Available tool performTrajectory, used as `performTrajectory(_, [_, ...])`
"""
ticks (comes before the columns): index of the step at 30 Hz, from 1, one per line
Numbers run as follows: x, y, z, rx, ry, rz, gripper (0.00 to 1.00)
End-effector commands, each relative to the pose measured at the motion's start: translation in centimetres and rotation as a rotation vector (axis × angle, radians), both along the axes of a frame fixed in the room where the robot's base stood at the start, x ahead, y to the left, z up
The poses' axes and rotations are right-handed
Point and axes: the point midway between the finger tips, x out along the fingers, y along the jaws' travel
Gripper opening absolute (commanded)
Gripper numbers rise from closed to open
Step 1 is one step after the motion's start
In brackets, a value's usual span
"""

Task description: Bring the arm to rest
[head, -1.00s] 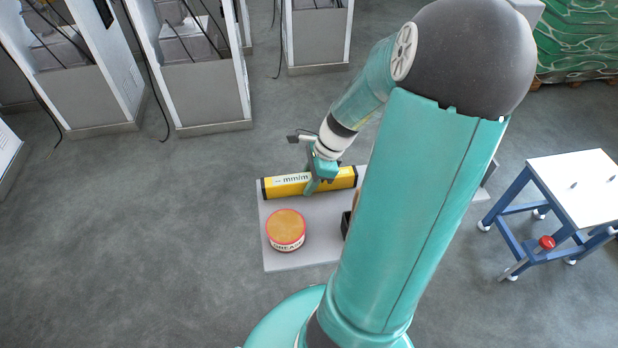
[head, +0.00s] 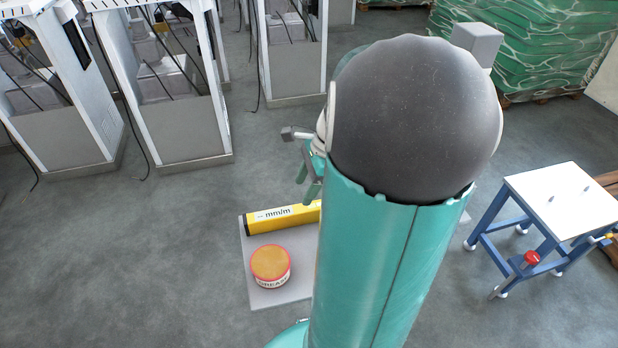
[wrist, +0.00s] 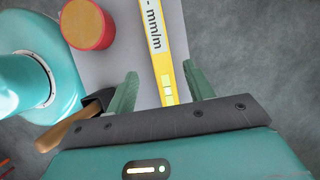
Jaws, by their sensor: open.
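My gripper (head: 311,187) is open, with its fingers pointing down above the grey board, partly hidden behind my own arm in the head view. In the wrist view my gripper (wrist: 160,88) has its two green fingers apart, with a yellow level (wrist: 172,50) seen between and beyond them. The level (head: 283,217) lies along the far edge of the board, apart from the fingers. I see nothing held. My arm's large teal link and dark joint fill the middle of the head view.
The grey board (head: 262,297) also bears a grease tin (head: 271,266). A wooden-handled tool (wrist: 70,128) shows in the wrist view. A blue-legged table (head: 545,198) stands right; grey dispenser frames (head: 180,130) stand back left. The floor at left is clear.

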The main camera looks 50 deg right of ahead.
Motion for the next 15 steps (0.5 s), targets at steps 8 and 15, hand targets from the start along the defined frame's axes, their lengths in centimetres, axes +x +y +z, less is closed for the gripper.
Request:
performTrajectory(8, [-0.5, -0.7, 2.0, 0.000, 0.000, 0.000, 0.52])
performTrajectory(15, [-0.5, -0.7, 2.0, 0.001, 0.001, 0.000, 0.52])
